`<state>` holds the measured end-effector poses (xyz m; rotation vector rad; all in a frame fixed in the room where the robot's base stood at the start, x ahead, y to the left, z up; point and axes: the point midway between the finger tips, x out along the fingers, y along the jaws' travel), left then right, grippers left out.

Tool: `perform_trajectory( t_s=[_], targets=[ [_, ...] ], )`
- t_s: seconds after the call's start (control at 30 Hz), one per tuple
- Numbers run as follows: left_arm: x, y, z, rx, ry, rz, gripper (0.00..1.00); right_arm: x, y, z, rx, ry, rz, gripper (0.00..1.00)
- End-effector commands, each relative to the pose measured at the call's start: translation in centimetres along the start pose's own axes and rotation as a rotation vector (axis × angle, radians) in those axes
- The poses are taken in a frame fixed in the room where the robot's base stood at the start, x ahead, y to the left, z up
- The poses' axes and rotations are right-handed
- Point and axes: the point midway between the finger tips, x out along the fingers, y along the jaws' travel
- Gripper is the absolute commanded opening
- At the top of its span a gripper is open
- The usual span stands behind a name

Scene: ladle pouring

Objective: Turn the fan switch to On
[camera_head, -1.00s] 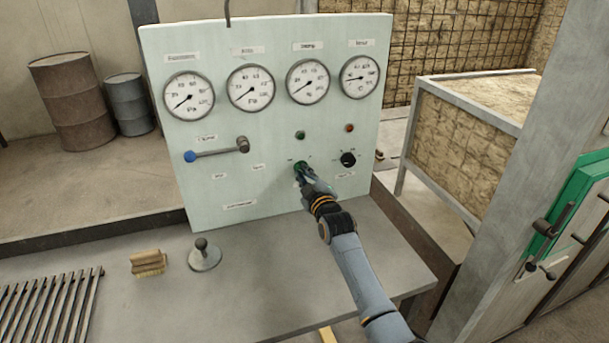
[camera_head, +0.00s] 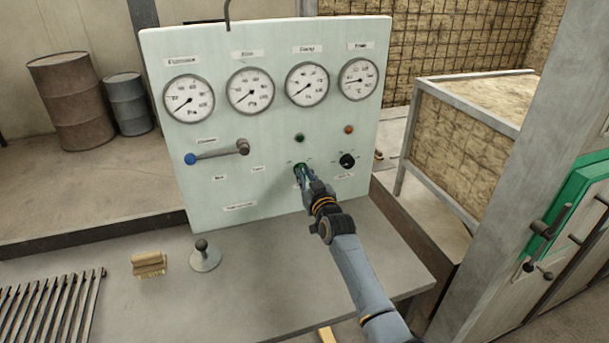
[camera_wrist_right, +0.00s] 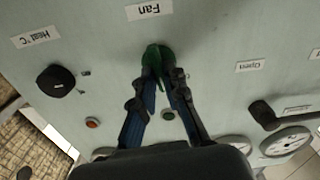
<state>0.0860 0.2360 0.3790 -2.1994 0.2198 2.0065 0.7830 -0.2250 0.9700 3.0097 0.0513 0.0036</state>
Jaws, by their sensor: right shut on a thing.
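The fan switch is a green knob (camera_head: 300,166) low on the pale green control panel (camera_head: 215,185). In the right wrist view the green knob (camera_wrist_right: 157,54) sits just below the "Fan" label (camera_wrist_right: 142,11). My right gripper (camera_head: 303,172) is at the panel and shut on the knob, with its two fingertips (camera_wrist_right: 162,72) touching the knob's sides. The fingers partly hide the knob, and I cannot read its marked positions. My left gripper is not in view.
A black knob (camera_head: 347,160) is right of the switch, and a blue-ended lever (camera_head: 190,158) is to the left. Four-dial gauges aside, green (camera_head: 299,138) and red (camera_head: 349,130) lamps sit above. A brush (camera_head: 149,264) and a round-based knob (camera_head: 204,257) stand on the table.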

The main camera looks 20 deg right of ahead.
Motion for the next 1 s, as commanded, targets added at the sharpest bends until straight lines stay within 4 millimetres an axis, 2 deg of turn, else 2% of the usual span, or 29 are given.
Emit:
perform_trajectory(
  t_s=[0.6,1.0],
  targets=[
    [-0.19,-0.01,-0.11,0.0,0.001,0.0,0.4,-0.02,0.25,0.24,0.582,-0.003,0.0,0.0],
    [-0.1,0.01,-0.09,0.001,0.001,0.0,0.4,-0.02,0.32,0.36,0.847,-0.004,0.0,0.0]
  ],
)
